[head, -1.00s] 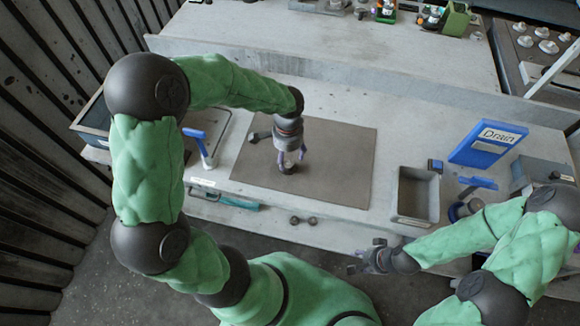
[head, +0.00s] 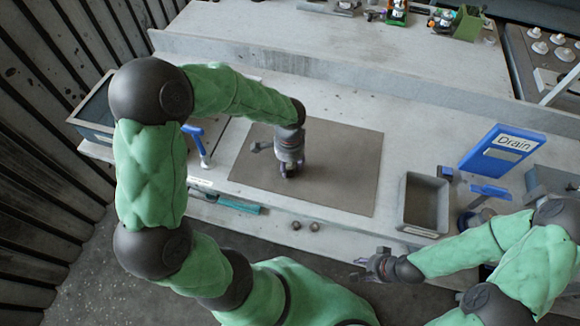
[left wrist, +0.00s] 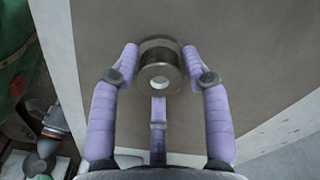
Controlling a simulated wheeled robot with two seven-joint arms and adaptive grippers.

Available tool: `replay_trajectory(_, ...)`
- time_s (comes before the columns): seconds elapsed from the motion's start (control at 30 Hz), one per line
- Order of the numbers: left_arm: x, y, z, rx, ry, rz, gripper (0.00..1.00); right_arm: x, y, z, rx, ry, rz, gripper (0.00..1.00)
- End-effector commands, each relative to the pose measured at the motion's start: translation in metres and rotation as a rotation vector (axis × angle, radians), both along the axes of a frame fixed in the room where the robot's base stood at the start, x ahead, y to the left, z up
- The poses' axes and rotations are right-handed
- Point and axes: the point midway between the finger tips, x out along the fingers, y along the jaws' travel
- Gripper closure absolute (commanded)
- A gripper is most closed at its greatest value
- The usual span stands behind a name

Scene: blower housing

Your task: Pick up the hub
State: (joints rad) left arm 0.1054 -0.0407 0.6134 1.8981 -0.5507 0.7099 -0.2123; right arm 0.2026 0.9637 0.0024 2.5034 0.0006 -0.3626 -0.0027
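The hub is a dark metal ring-shaped piece (left wrist: 160,52) with a bright centre hole, on the brown mat (head: 340,170). In the left wrist view it sits between the fingertips of my left gripper (left wrist: 160,75), whose purple fingers are spread around it. I cannot tell whether they touch it. In the head view my left gripper (head: 288,170) points down over the mat and mostly hides the hub. My right gripper (head: 371,265) is in front of the bench at the lower right, with nothing seen in it; its finger opening is unclear.
A grey bin (head: 424,204) stands right of the mat, near a blue "Drain" sign (head: 502,150). A blue-handled tool (head: 197,140) lies left of the mat. A dark part (head: 262,146) lies on the mat's left side. The mat's right half is clear.

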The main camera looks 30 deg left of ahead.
Motion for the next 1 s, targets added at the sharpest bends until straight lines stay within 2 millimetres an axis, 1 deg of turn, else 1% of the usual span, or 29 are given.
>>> replay_trajectory(0.03,0.000,0.000,0.000,0.000,0.000,0.000,0.77,0.000,0.000,0.000,0.000,0.000,0.000,0.60)
replay_trajectory(0.07,0.000,0.000,0.000,0.000,0.000,0.000,0.86,0.000,0.000,0.000,0.000,0.000,0.000,0.60)
replay_trajectory(0.1,0.000,0.000,0.000,0.000,0.000,0.000,0.97,0.000,0.000,0.000,0.000,0.000,0.000,0.60)
replay_trajectory(0.13,0.000,0.000,0.000,0.000,0.000,0.000,1.00,0.000,0.000,0.000,0.000,0.000,0.000,0.60)
replay_trajectory(0.43,0.000,0.000,0.000,0.000,0.000,0.000,1.00,0.000,0.000,0.000,0.000,0.000,0.000,0.60)
replay_trajectory(0.57,0.001,0.000,0.004,0.000,0.000,0.000,1.00,0.000,0.000,0.003,0.000,0.000,0.000,0.60)
replay_trajectory(0.77,0.004,-0.002,0.018,0.000,-0.001,0.000,1.00,0.000,0.000,0.015,0.000,0.000,0.000,0.60)
replay_trajectory(1.0,0.008,-0.005,0.044,0.000,0.000,-0.001,1.00,0.000,0.000,0.036,0.000,0.000,0.000,0.60)
